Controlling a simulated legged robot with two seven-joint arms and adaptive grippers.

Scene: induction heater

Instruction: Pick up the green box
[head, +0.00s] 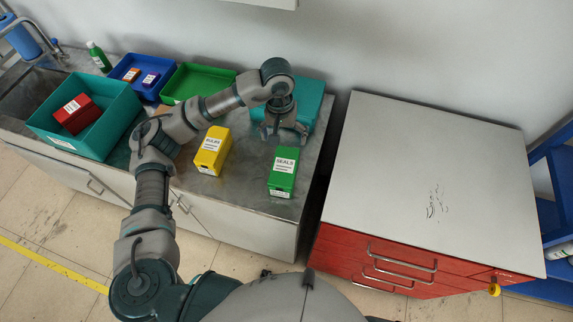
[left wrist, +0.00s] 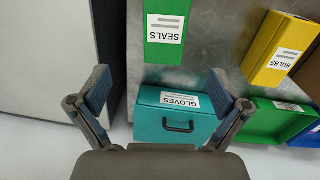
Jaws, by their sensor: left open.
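The green box (head: 284,172), labelled SEALS, stands on the metal counter near its right front corner. It also shows at the top of the left wrist view (left wrist: 165,45), cut off by the upper edge. My left gripper (head: 285,138) is open and empty, behind the green box and apart from it. In the left wrist view its two fingers (left wrist: 170,90) spread on either side, with the green box beyond the gap between them. My right gripper is in neither view.
A yellow BULBS box (head: 212,150) stands left of the green box. A teal GLOVES case (left wrist: 172,124) sits behind. A teal bin (head: 115,118) holding a red box (head: 76,113), and blue (head: 118,73) and green (head: 233,72) trays, are farther left. A red cabinet (head: 345,248) stands right.

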